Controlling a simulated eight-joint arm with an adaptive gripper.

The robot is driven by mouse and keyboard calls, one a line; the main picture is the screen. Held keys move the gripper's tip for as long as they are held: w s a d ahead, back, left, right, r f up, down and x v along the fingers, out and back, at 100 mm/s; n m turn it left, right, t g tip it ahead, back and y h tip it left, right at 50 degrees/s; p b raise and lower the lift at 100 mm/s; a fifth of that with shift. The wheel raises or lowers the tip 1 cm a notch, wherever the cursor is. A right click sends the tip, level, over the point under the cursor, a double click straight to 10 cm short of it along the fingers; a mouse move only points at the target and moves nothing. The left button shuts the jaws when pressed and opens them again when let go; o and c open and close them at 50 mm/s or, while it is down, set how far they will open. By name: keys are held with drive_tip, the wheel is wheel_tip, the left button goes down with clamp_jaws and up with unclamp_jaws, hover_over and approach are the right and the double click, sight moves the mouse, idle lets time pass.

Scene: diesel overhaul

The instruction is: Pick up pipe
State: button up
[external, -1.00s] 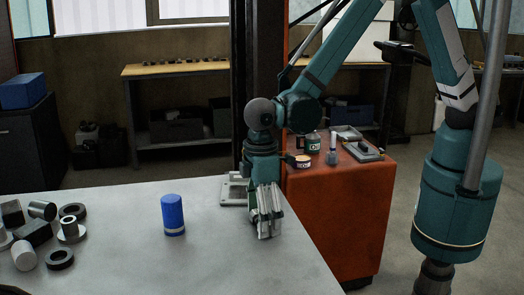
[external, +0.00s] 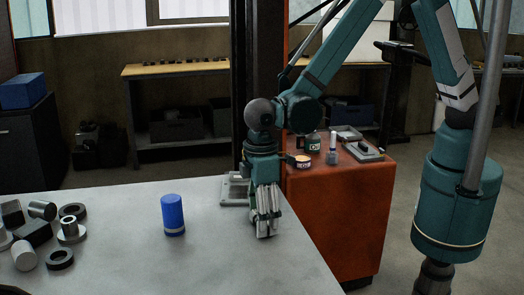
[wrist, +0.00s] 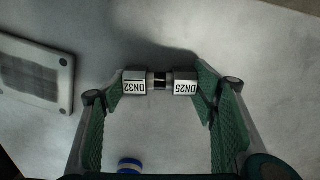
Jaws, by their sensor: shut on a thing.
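The pipe (wrist: 134,84) is a short piece with a white DN32 label at one end, a white DN25 label at the other and a dark, shiny narrow middle. In the wrist view it lies crosswise between the green pads of my gripper (wrist: 160,84), which is shut on its two ends. In the external view my gripper (external: 266,228) points down at the right part of the table, its fingertips low near the top. The fingers hide the pipe there. I cannot tell whether the pipe touches the table.
A blue cylinder (external: 172,214) stands left of my gripper. A grey plate (external: 235,190) lies just behind. Several metal rings and blocks (external: 60,258) sit at the table's left. An orange cabinet (external: 340,220) stands right. The table's front middle is clear.

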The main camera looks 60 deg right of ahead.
wheel_tip(320, 180, up, 10)
idle(0.9)
idle(0.6)
